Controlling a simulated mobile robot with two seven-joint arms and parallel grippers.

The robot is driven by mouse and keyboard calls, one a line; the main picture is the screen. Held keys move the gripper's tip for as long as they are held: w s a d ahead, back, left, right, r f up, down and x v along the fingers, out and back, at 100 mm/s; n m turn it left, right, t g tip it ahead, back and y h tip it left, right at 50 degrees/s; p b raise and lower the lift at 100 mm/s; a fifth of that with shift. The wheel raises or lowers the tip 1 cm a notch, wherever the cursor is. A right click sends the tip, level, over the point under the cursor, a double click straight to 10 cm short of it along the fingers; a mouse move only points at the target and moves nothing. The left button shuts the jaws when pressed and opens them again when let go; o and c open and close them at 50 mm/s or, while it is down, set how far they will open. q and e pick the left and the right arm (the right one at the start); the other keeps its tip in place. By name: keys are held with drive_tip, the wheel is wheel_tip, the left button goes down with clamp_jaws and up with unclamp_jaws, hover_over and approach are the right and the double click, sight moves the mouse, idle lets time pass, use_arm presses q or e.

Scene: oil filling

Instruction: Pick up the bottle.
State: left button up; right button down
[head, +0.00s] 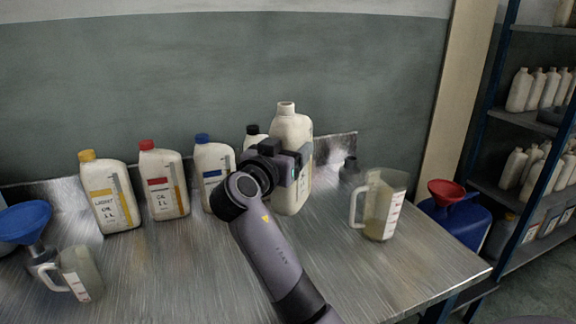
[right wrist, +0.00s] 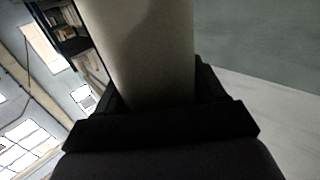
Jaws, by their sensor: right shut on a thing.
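A cream plastic bottle (head: 292,130) with an open, capless neck stands upright at the back of the metal table. My right gripper (head: 297,165) is shut on its body, around the middle. My gripper and wrist hide part of the bottle's left side. In the right wrist view the pale bottle (right wrist: 150,50) fills the middle between the dark fingers of the gripper (right wrist: 158,100). Whether the bottle's base touches the table is hard to tell. My left gripper is not in view.
A row of capped bottles, yellow (head: 110,195), red (head: 163,182) and blue (head: 213,172), stands left of the arm; a black-capped one (head: 253,134) is partly hidden behind my wrist. A measuring jug (head: 384,205) stands close on the right. Another jug (head: 80,272) and blue funnel (head: 25,220) are left. The front table is clear.

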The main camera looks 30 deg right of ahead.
sight(289, 120)
drive_tip(key=shift+r, duration=3.05)
drive_tip(key=shift+s, duration=0.1)
